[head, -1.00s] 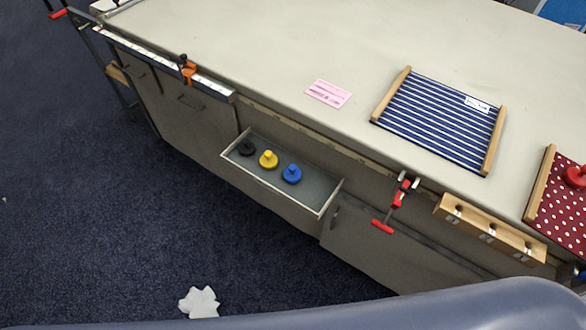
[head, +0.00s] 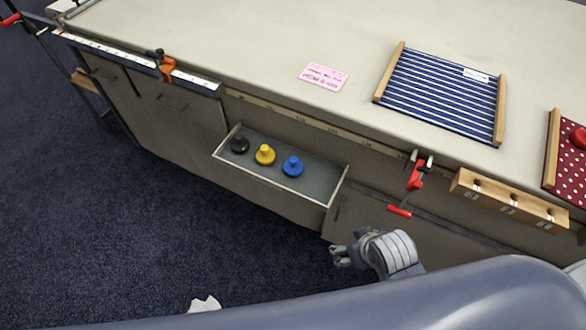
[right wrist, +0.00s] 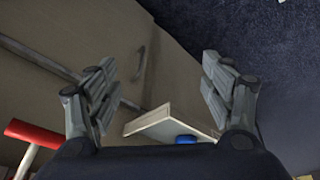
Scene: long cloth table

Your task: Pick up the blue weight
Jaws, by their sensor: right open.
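The blue weight (head: 292,166) is a round disc with a knob, standing upright in an open drawer (head: 308,191) of the table. It is the right-hand one of a row with a yellow weight (head: 264,154) and a black weight (head: 240,145). My right gripper (head: 338,256) is open and empty, in front of the cabinet, below and right of the drawer. My left gripper is not in view.
A blue striped board (head: 440,92) and a pink card (head: 323,77) lie on the table. An orange clamp (head: 167,66) sits further left. White scrap (head: 205,304) lies on the carpet.

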